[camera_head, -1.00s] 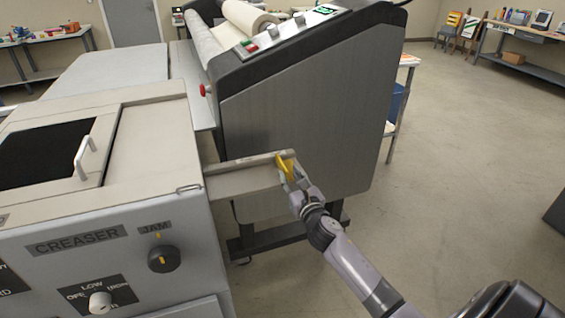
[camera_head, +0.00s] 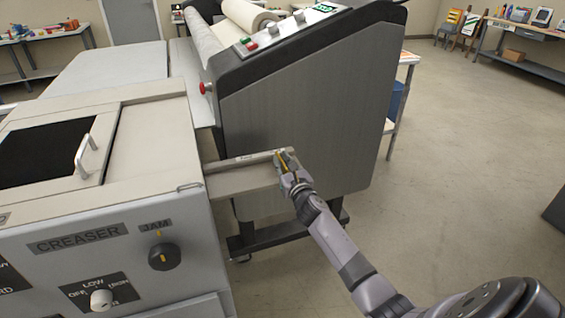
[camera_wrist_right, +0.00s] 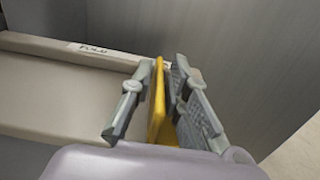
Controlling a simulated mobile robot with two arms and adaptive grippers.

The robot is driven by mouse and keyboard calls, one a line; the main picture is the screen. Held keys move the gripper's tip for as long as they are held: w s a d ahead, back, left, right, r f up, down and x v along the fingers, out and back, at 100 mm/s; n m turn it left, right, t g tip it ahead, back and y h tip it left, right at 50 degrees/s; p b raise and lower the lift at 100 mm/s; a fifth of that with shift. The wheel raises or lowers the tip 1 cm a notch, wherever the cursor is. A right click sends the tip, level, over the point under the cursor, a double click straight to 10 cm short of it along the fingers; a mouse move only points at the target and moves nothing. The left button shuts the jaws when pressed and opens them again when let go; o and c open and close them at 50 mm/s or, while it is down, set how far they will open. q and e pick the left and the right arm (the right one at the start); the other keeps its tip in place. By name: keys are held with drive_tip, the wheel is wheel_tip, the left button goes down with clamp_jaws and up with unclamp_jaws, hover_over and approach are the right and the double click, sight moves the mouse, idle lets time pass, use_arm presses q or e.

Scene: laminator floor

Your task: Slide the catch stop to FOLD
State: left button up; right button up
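The yellow catch stop (camera_head: 282,160) is at the right end of the beige tray (camera_head: 240,180) that juts from the creaser. My right gripper (camera_head: 286,163) is at the stop and partly covers it in the head view. In the right wrist view, the yellow stop (camera_wrist_right: 157,100) stands upright between the two fingers of my right gripper (camera_wrist_right: 157,76). A gap shows between the left finger and the stop, so the fingers look open around it. A white FOLD label (camera_wrist_right: 90,48) is on the tray's rail, left of the stop. My left gripper is not in view.
The creaser (camera_head: 110,235) with its knobs stands at left. The large grey laminator (camera_head: 300,120) rises close behind the tray. A second pale label (camera_wrist_right: 167,65) shows partly beside the stop. The floor (camera_head: 450,190) at right is open.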

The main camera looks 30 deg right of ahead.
sight(251, 179)
clamp_jaws()
idle(0.3)
drive_tip(key=a, duration=0.3)
drive_tip(key=w+a+b, duration=0.1)
drive_tip(key=a, duration=0.3)
drive_tip(key=w+a, duration=0.1)
drive_tip(key=a, duration=0.2)
drive_tip(key=shift+w+a+b, duration=0.15)
drive_tip(key=shift+w+b, duration=0.05)
drive_tip(key=shift+b, duration=0.1)
drive_tip(key=shift+o, duration=1.6)
unclamp_jaws()
